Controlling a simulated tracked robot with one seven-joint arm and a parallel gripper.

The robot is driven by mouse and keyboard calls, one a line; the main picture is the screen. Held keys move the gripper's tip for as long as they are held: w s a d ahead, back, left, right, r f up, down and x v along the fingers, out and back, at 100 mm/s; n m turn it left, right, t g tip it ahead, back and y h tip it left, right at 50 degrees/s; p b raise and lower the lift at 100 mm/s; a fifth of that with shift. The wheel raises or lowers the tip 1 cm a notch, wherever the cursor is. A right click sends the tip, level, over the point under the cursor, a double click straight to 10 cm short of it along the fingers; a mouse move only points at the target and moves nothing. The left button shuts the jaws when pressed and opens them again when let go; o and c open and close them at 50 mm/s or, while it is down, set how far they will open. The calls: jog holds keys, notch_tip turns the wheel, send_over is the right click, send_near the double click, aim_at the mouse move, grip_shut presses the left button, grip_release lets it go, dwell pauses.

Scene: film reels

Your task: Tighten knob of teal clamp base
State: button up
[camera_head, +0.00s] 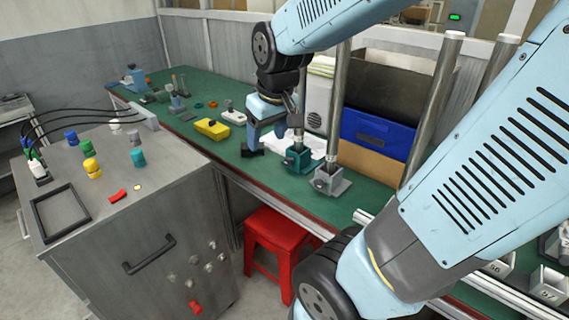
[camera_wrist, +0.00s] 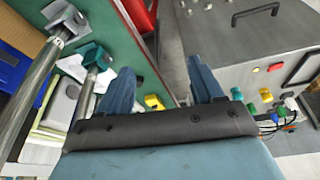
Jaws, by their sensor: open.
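The teal clamp base (camera_head: 297,160) stands on the green bench with a metal rod rising from it. It also shows in the wrist view (camera_wrist: 91,54), to the left of my fingers. I cannot clearly make out its knob in either view. My gripper (camera_head: 256,143) points down just left of the teal base in the head view, apart from it. In the wrist view my gripper (camera_wrist: 165,75) has its two blue fingers wide apart with nothing between them.
A grey clamp base (camera_head: 331,184) with a tall rod stands close to the right of the teal one. A blue bin (camera_head: 375,132) is behind. A yellow tool (camera_head: 212,128) lies left on the bench. A grey cabinet (camera_head: 130,215) and red stool (camera_head: 275,235) stand in front.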

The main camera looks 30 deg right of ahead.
jog(key=w+f+n+g+h, duration=0.1)
jog(key=w+f+n+g, duration=0.1)
jog(key=w+f, duration=0.6)
jog(key=n+t+h, duration=0.4)
jog(key=n+h, duration=0.8)
jog(key=n, duration=0.4)
send_near(287, 163)
jog(key=x, duration=0.9)
jog(key=shift+d, duration=0.15)
jog(key=shift+c, duration=0.3)
jog(key=c, duration=1)
